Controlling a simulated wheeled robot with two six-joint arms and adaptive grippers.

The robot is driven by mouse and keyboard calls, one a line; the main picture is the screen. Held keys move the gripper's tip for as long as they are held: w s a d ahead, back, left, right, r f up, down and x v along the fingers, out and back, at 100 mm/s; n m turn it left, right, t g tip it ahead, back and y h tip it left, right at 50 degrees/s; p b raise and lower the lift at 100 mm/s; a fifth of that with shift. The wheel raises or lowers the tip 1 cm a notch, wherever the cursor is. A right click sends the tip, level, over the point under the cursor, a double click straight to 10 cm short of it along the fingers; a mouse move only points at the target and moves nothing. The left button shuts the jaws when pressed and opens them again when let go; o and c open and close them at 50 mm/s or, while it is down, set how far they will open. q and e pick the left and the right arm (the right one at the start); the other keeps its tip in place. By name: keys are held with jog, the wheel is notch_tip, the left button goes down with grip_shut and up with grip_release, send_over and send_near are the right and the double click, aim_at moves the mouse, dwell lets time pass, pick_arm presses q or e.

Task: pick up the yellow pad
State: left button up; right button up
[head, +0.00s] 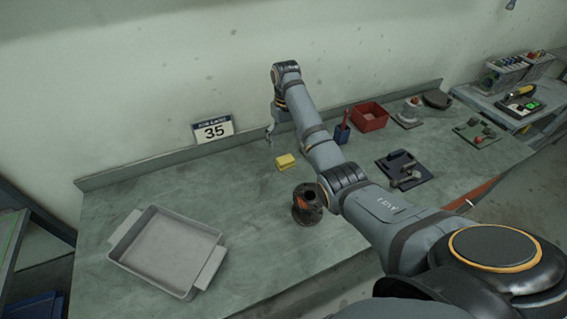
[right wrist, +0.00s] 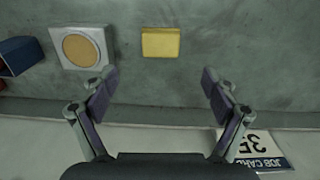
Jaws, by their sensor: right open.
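The yellow pad (head: 286,161) lies on the grey-green workbench (head: 200,185) near its middle. It also shows in the right wrist view (right wrist: 160,43), ahead of the fingertips and between their lines. My right gripper (head: 269,134) is above the back part of the bench, behind the pad in the head view. In the right wrist view my right gripper (right wrist: 156,80) is open and empty, its two fingers wide apart, and not touching the pad. My left gripper is not in view.
A grey tray (head: 168,250) is at the front left. A dark rusty valve part (head: 307,205) stands front-right of the pad. A sign reading 35 (head: 213,130) is at the back edge. A blue holder (head: 342,133) and a red bin (head: 369,117) stand right of my arm.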

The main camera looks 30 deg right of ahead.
aim_at(285, 159)
jog(key=f, duration=0.3)
jog(key=shift+s+f+p, duration=0.35)
jog(key=shift+w+f, duration=0.15)
jog(key=shift+f, duration=0.6)
notch_tip(285, 159, down, 4)
jog(key=shift+r+p, duration=0.1)
jog(key=shift+p, duration=0.55)
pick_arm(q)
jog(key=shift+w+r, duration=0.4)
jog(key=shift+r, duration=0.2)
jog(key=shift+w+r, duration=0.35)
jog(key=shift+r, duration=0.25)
pick_arm(e)
jog(key=shift+f, duration=0.35)
jog(key=c, duration=1.1)
